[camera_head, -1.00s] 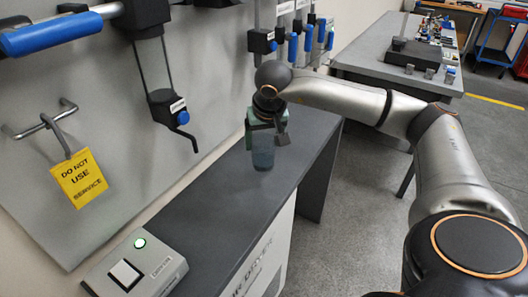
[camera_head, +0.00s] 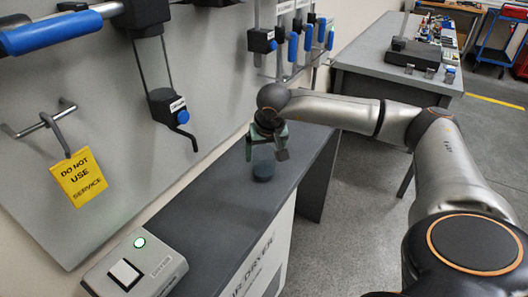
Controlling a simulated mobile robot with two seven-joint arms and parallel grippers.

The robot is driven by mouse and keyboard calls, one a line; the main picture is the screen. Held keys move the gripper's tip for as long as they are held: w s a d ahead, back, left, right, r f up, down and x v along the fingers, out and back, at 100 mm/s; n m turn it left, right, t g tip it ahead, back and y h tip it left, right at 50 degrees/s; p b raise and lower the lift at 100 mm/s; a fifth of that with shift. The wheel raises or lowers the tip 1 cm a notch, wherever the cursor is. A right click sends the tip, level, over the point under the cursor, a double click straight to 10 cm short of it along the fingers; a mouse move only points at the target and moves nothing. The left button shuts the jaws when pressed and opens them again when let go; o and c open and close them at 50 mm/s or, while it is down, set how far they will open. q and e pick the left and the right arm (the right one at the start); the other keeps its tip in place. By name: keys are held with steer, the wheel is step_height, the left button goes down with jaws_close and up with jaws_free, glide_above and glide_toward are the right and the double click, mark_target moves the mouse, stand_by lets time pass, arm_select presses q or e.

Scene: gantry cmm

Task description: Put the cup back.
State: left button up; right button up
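A small dark blue-grey object (camera_head: 263,171), which looks like the cup, is on the dark counter (camera_head: 215,195) just below my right gripper. It is small in the picture, and its upper part is hard to make out. My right gripper (camera_head: 266,152) is above it, fingers pointing down and spread wider than the object. The fingers look clear of its sides and the gripper appears open. My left gripper is not in view.
A grey box with a green light and white switch (camera_head: 135,268) sits at the counter's near end. Blue-handled tools (camera_head: 292,45) hang behind. A grey workbench (camera_head: 385,65) stands at the back right.

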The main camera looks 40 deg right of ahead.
steer(key=shift+o, duration=0.6)
steer(key=shift+r, duration=0.1)
steer(key=shift+r, duration=0.25)
steer(key=v, duration=1.1)
steer(key=shift+r+p, duration=0.35)
steer(key=shift+p, duration=0.1)
